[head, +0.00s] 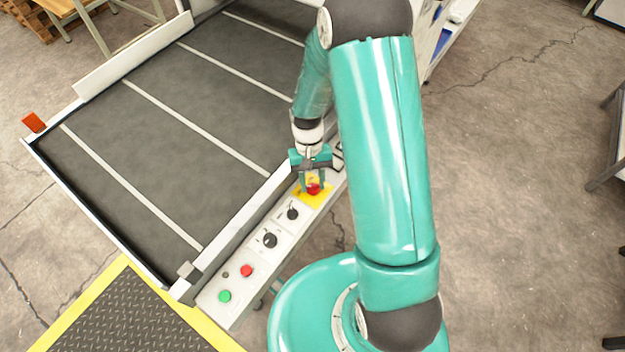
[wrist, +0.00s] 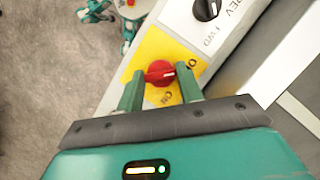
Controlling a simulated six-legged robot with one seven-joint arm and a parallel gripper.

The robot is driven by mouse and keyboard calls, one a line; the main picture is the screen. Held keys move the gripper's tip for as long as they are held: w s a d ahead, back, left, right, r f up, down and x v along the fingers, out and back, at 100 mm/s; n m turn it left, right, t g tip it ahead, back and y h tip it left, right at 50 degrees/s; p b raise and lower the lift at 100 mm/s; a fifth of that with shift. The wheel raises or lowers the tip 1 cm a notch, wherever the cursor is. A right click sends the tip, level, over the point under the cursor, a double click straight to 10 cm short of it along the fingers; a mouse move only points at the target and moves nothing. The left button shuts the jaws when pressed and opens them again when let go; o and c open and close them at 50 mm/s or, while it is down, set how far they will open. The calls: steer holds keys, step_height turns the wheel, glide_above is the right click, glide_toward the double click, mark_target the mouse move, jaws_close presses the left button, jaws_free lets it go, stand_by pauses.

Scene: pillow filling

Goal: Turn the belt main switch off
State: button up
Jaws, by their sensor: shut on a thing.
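The belt main switch (wrist: 160,73) is a red rotary knob on a yellow plate (wrist: 150,50) with "ON" lettering; it also shows in the head view (head: 314,189) on the control panel beside the belt. The knob's white mark points to the right in the wrist view. My gripper (wrist: 161,82) is at the switch, with one green finger on each side of the red knob, shut on it. In the head view my gripper (head: 313,180) comes down onto the panel from above, and its fingers partly hide the knob and plate.
The panel (head: 210,305) also carries two black knobs (head: 270,240) (head: 292,214), a red button (head: 246,271) and a green button (head: 224,296). The grey belt (head: 150,140) with white stripes lies left of it. A dark treadplate (head: 125,320) with yellow edges is at the lower left.

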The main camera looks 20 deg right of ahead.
steer(key=o, duration=1)
steer(key=v, duration=1.3)
steer(key=shift+w+r, duration=0.15)
steer(key=shift+r, duration=0.25)
steer(key=s+r+t, duration=0.2)
steer(key=s+r, duration=0.1)
steer(key=r, duration=0.4)
steer(key=s+r+t, duration=0.2)
steer(key=s+r, duration=0.1)
steer(key=r, duration=0.5)
steer(key=s+r+n+t, duration=0.1)
steer(key=s+r+t, duration=0.5)
steer(key=s, duration=0.5)
step_height(320, 180, up, 2)
steer(key=shift+s+a+r+n+h, duration=0.1)
steer(key=shift+s+a+n+h, duration=0.2)
steer(key=shift+s+a, duration=0.05)
